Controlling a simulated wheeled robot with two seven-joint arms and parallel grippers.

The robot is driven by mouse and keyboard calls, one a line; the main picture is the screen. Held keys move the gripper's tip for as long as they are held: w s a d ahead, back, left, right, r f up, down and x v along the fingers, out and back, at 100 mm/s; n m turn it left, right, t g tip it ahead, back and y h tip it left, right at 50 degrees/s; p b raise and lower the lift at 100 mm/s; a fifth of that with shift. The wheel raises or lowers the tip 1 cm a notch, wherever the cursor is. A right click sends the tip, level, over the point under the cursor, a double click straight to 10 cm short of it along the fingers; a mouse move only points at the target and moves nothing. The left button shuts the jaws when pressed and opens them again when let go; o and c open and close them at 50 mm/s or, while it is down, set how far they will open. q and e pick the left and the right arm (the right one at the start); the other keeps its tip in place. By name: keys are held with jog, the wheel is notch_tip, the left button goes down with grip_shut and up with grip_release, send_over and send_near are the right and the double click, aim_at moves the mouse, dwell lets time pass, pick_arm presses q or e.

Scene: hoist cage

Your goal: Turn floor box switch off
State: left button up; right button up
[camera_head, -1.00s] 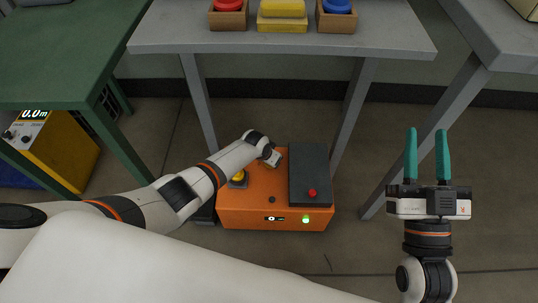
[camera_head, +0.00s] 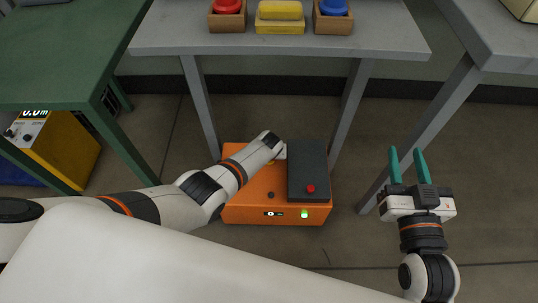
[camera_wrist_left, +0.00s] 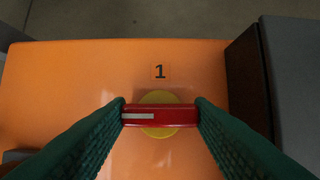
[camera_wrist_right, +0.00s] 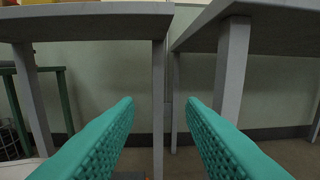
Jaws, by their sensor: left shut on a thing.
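The orange floor box (camera_head: 260,205) stands on the floor under the grey table. In the left wrist view its orange top (camera_wrist_left: 60,80) carries a label "1" and a red rotary switch handle (camera_wrist_left: 160,116) with a white stripe on a yellow round base (camera_wrist_left: 160,97). The handle lies crosswise in that view. My left gripper (camera_wrist_left: 160,117) is shut on the handle, a fingertip at each end; in the head view my arm hides it. My right gripper (camera_head: 407,166) is open and empty, right of the box; its teal fingers (camera_wrist_right: 160,118) show in the right wrist view.
A dark grey raised block (camera_head: 308,165) with a red button (camera_head: 311,189) covers the box's right side. A green light (camera_head: 304,214) glows on the front. Grey table (camera_head: 280,43) legs flank the box. A green table (camera_head: 60,60) and yellow unit (camera_head: 65,150) stand left.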

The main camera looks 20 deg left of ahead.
dwell(0.4)
pick_arm(q)
jog(key=o, duration=1)
jog(key=shift+p+v, duration=1.05)
jog(key=shift+v, duration=0.05)
jog(key=shift+p+v, duration=0.85)
jog(key=shift+v, duration=0.1)
pick_arm(e)
jog(key=s+d+f+g+h, duration=0.35)
jog(key=s+f+g, duration=0.35)
jog(key=f+g, duration=0.3)
jog(key=s+d+f+g+p, duration=0.25)
jog(key=s+g+p, duration=0.2)
jog(key=s, duration=0.35)
pick_arm(q)
jog(key=v, duration=0.7)
jog(key=shift+s+r+p, duration=0.25)
jog(key=shift+r+p, duration=0.1)
jog(key=shift+p, duration=0.1)
pick_arm(e)
jog(key=shift+m+h, duration=0.25)
jog(key=shift+m, duration=0.15)
jog(key=x, duration=0.5)
jog(key=shift+w+f, duration=0.1)
jog(key=shift+f, duration=0.25)
pick_arm(q)
jog(key=shift+d, duration=0.1)
